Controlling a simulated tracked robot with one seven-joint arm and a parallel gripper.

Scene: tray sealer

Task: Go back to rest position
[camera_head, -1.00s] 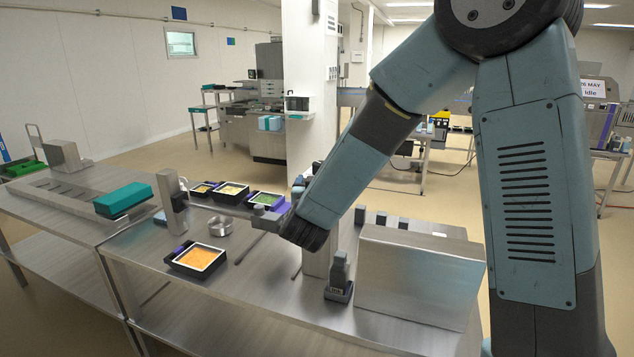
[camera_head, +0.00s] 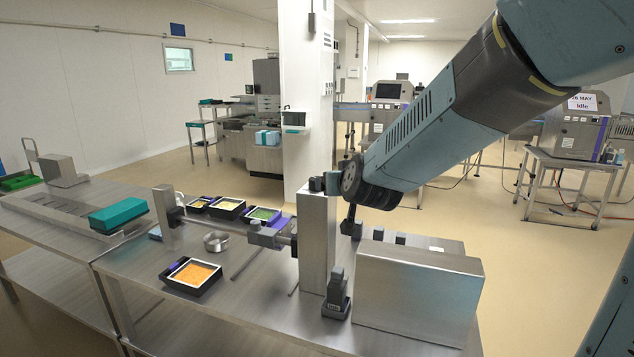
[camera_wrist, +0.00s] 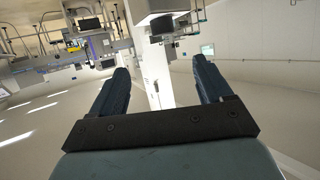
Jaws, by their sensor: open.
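My gripper (camera_wrist: 161,64) is open in the wrist view, with its two dark fingers well apart and nothing between them. The wrist view is upside down, with the ceiling lights low in the picture and a white pillar beyond the fingers. In the head view my arm comes in from the upper right. Its dark wrist is raised beside the top of the upright metal post (camera_head: 317,240) on the table. My fingers are not clear there. A black tray of orange food (camera_head: 194,276) sits on the steel table (camera_head: 245,310), well left of my arm.
Several food trays stand behind a round metal dish (camera_head: 216,241). A teal block (camera_head: 117,215) lies on the left table. A steel box (camera_head: 418,295) and a small dark device (camera_head: 336,295) stand at the table's right. Open floor (camera_head: 500,260) lies right of it.

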